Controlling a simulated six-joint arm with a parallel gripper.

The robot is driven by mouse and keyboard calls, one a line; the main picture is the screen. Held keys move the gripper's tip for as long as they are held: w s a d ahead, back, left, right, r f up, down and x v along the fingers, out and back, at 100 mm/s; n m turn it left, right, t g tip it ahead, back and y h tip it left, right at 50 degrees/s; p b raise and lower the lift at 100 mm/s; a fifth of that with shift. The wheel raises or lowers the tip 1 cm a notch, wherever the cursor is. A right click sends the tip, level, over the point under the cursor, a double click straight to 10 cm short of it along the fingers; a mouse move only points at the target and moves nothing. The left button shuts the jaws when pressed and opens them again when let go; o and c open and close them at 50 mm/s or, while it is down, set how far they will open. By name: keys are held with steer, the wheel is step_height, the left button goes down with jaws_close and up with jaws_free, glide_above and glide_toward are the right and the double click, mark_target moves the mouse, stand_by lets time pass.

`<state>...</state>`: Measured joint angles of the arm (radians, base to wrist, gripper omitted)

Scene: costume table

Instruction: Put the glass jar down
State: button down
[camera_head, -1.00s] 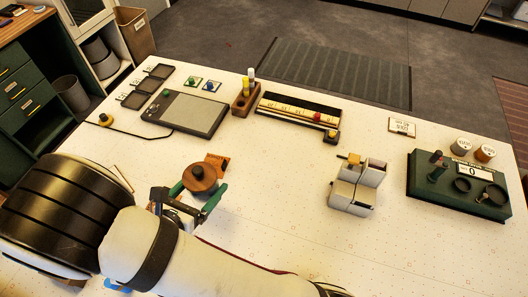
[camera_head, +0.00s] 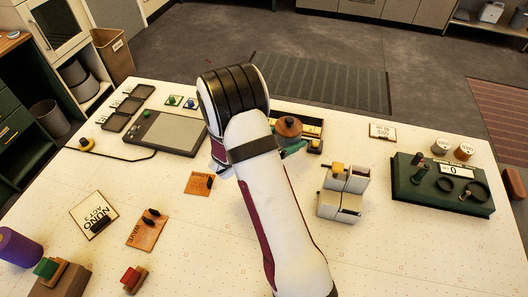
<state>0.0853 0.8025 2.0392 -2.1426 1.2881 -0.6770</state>
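I cannot tell the height of the jar above the table.
A grey tablet (camera_head: 168,132) lies to the left. A white tape dispenser-like block (camera_head: 342,190) and a dark green board (camera_head: 440,185) stand to the right. Orange cards (camera_head: 147,232) and a white card (camera_head: 94,213) lie front left. The table's front right is clear.

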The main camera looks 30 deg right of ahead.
steer(key=w+a+f, duration=0.2)
steer(key=w, duration=0.1)
steer(key=w+a+f, duration=0.2)
steer(key=shift+w+f, duration=0.1)
steer(key=shift+w, duration=0.15)
steer(key=shift+a+f, duration=0.1)
steer(key=shift+f, duration=1.9)
steer(key=shift+f, duration=0.1)
jaws_free()
